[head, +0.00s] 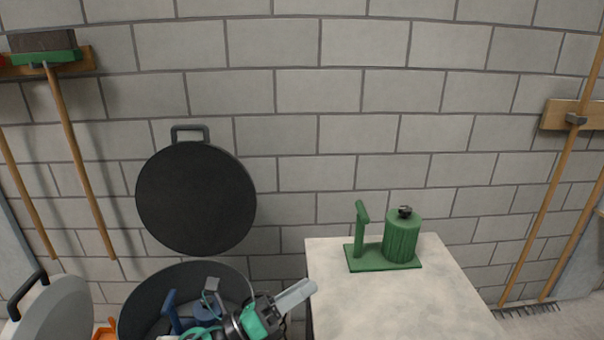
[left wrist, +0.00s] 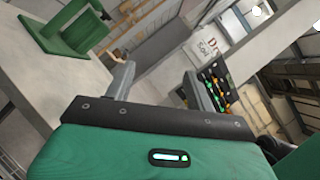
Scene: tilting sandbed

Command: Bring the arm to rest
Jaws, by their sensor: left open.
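My left gripper (head: 298,293) is at the bottom middle of the head view, beside the near left edge of the pale stone-topped table (head: 375,305). Its grey fingers point right and slightly up. In the left wrist view its two fingers (left wrist: 158,82) stand apart with nothing between them, so it is open and empty. The green base with an upright post and a ribbed cylinder (head: 402,238) stands on the table, apart from the gripper. Part of the green base also shows in the left wrist view (left wrist: 70,30). My right gripper is not in view.
A black round tub (head: 140,315) is left of the table; blue and grey parts show within its outline. A black disc (head: 195,200) is at the block wall. Brooms (head: 75,150) and rakes (head: 545,215) hang or lean there. The table's front is clear.

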